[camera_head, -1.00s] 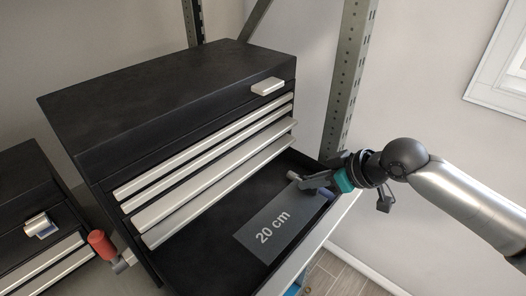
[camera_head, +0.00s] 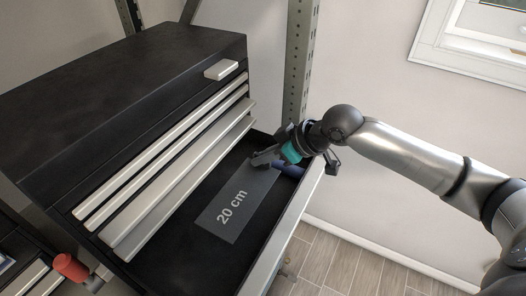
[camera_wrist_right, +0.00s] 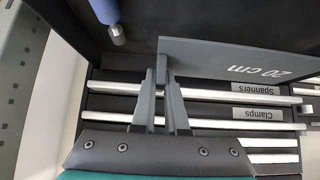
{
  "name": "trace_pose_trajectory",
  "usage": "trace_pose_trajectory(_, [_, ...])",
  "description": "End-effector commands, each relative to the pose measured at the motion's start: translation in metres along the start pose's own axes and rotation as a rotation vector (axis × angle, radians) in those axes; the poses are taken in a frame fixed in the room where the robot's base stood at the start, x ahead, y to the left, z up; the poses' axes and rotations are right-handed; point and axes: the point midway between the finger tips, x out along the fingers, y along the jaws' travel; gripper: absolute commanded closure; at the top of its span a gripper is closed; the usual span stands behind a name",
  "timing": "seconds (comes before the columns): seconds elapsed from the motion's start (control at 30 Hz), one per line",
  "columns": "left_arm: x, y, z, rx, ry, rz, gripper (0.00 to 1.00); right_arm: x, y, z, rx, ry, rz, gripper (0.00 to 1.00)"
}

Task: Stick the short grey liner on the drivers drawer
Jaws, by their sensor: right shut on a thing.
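A grey liner marked "20 cm" (camera_head: 225,212) is over the floor of the open bottom drawer (camera_head: 188,262) of the black tool chest. It shows in the right wrist view too (camera_wrist_right: 215,58). I cannot tell whether the liner touches the floor. The open drawer's label is not visible. My left gripper is not in view.
A blue-handled tool (camera_head: 290,170) lies in the drawer beside my gripper; its handle shows in the wrist view (camera_wrist_right: 106,12). Drawers above are labelled "Spanners" (camera_wrist_right: 256,87) and "Clamps" (camera_wrist_right: 258,114). A red-handled thing (camera_head: 70,267) is at lower left. A rack post (camera_head: 299,70) stands behind.

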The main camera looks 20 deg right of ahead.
Motion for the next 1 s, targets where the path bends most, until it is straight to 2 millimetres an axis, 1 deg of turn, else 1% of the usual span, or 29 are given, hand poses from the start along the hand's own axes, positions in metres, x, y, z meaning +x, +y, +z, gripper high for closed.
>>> trace_pose_trajectory(0.03, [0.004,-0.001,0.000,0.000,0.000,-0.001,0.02,0.006,0.000,0.006,0.001,-0.001,0.000,1.00])
trace_pose_trajectory(0.1, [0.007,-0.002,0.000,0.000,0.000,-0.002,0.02,0.011,0.000,0.011,0.001,-0.002,-0.001,1.00])
trace_pose_trajectory(0.6, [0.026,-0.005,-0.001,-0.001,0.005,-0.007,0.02,0.044,0.000,0.044,0.000,-0.001,0.000,1.00])
trace_pose_trajectory(0.8, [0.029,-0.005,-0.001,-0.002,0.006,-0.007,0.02,0.050,0.000,0.050,0.000,0.000,-0.001,1.00])
trace_pose_trajectory(1.0, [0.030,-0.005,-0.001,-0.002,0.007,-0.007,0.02,0.051,0.000,0.051,0.000,0.000,0.000,1.00])
